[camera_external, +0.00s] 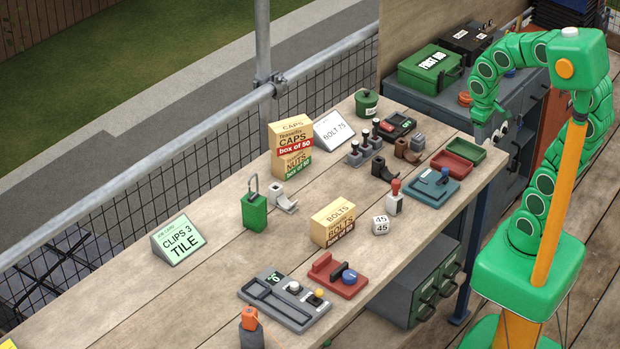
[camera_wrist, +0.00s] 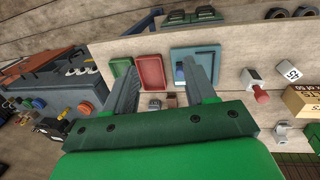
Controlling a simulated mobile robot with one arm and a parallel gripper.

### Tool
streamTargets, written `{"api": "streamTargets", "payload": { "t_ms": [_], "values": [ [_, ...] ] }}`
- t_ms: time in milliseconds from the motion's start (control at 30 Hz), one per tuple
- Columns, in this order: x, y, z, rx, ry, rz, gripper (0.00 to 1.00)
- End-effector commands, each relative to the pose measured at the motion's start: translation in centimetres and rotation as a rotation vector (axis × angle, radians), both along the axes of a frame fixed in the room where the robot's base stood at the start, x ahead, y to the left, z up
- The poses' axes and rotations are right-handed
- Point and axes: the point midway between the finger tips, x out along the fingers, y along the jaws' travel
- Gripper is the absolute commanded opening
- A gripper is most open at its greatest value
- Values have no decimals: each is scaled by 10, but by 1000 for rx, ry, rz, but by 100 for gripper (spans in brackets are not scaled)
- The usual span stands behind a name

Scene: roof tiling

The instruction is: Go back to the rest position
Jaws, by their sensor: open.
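My green arm stands at the right of the external view, bent over the workbench's right end. My gripper (camera_external: 497,132) points down near the bench edge, close to a green tray (camera_external: 474,150). In the wrist view its two grey fingers (camera_wrist: 166,88) are spread apart with nothing held between them. How high the fingertips are above the bench is hard to tell.
A grey cabinet with a green first aid box (camera_external: 428,67) stands behind my gripper. A railing (camera_external: 180,135) runs along the far side.

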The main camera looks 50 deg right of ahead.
Motion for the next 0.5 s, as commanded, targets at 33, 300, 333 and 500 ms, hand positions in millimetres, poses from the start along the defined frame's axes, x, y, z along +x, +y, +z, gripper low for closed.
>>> {"api": "streamTargets", "payload": {
  "t_ms": [33, 300, 333, 500],
  "values": [
    [-5, 3, 1, 11, -3, -12, 55],
    [-46, 40, 2, 89, 44, -34, 55],
    [-52, 46, 2, 99, 52, -32, 55],
    [-82, 72, 1, 149, 106, -25, 55]
  ]
}}
